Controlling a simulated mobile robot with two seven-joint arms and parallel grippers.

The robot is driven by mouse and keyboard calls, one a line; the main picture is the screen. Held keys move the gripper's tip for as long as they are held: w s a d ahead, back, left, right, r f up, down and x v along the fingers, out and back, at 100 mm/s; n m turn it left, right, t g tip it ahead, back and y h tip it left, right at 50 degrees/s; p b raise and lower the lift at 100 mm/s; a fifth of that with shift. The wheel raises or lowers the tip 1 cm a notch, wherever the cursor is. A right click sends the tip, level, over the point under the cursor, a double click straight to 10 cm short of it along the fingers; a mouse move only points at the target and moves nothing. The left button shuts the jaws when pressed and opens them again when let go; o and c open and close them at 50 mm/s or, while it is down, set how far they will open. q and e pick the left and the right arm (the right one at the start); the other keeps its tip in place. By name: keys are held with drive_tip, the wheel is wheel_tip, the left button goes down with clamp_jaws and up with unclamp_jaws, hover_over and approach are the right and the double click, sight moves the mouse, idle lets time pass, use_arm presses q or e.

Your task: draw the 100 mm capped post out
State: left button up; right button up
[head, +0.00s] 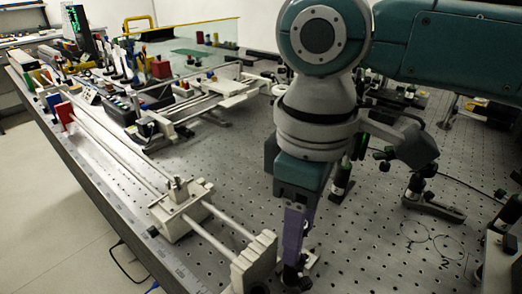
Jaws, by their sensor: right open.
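My right gripper (297,225) reaches down from the upper right, its purple fingers pointing at the perforated bench top. It is open, beside the white end block (254,262) of the rail. A small dark fitting (291,274) shows at or just below the fingertips; I cannot tell whether they touch it. A dark post (342,178) with some green stands upright just right of the gripper. Another post in a holder (416,184) stands farther right on a slotted base. I cannot tell which is the 100 mm capped post; my arm hides part of the bench. My left gripper is out of view.
A twin-rod rail with a white carriage (180,208) runs along the bench's left side. Marked circles (446,246) lie on clear bench (385,235) at the front right. Several instruments crowd the far left.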

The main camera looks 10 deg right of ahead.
drive_tip(key=shift+f, duration=0.3)
clamp_jaws()
idle(0.5)
